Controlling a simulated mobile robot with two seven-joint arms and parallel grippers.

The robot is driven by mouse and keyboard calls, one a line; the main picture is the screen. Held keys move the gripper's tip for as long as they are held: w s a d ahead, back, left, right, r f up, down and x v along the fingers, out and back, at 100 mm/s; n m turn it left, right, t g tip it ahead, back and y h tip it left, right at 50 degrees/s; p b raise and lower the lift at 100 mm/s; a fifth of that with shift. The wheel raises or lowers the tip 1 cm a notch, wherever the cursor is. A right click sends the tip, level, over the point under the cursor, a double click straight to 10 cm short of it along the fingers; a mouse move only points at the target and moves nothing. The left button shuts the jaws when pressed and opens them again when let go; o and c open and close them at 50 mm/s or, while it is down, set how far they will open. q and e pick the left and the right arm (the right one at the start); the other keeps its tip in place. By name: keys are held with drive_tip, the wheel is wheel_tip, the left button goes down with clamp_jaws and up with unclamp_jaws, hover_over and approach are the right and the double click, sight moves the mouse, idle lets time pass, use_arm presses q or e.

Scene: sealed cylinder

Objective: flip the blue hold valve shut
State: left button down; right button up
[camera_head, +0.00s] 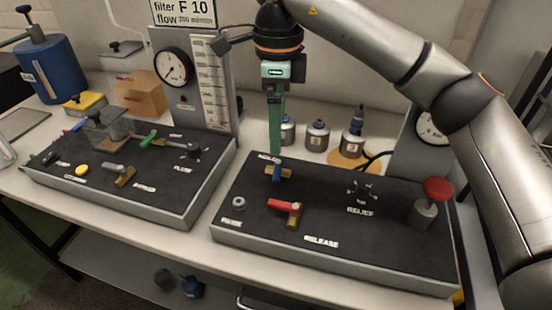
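The hold valve (274,172) sits at the back left of the right black panel. It has a blue handle and a brass-coloured body, and a white label partly shows behind it. My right gripper (276,152) points straight down from above, its green fingertips just over or at the blue handle. The fingers show as one narrow strip, so I cannot tell their gap or whether they touch the handle. My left gripper is not in view.
A red-handled valve (285,207) marked release, a relief knob (362,192) and a red mushroom button (437,190) share the right panel (330,262). The left panel (110,195) carries several other valves. Small bottles (317,135) stand behind.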

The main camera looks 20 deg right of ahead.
sight(275, 169)
wheel_tip(275, 169, down, 9)
drive_tip(key=shift+f, duration=0.1)
drive_tip(key=shift+c, duration=0.4)
drive_tip(key=c, duration=1.2)
drive_tip(key=shift+w+a+m, duration=0.1)
drive_tip(key=shift+m, duration=0.55)
drive_tip(key=shift+w+a+m, duration=0.1)
drive_tip(key=shift+m, duration=0.55)
drive_tip(key=shift+c, duration=0.2)
drive_tip(key=o, duration=1.3)
wheel_tip(275, 169, up, 13)
drive_tip(key=shift+f, duration=0.2)
